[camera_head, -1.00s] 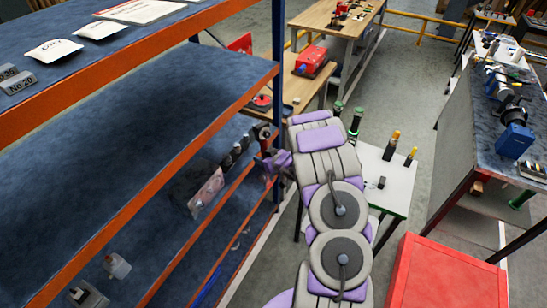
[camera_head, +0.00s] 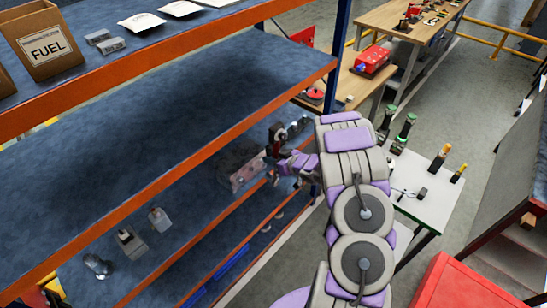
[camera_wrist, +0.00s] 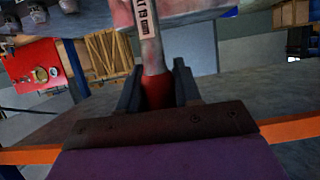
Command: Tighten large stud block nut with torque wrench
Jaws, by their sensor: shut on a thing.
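My gripper (camera_wrist: 158,88) is shut on the red handle of a wrench (camera_wrist: 150,42) in the wrist view. The grey shaft runs up and out of the top, with a pale label reading something like "LT 19". Its head is out of that view. In the head view my gripper (camera_head: 277,152) is over the end of the blue shelf, with a dark and red part of the tool in it. A block with a pinkish-grey front (camera_head: 247,172) sits on the shelf just left of the gripper. I cannot make out a large stud block nut.
The orange-edged shelf above (camera_head: 180,92) and the blue upright (camera_head: 338,60) are close to my arm. Several small metal items, including a grey block (camera_head: 131,240), lie on the shelf at lower left. A white table (camera_head: 432,205) and red cabinet (camera_head: 440,285) stand right.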

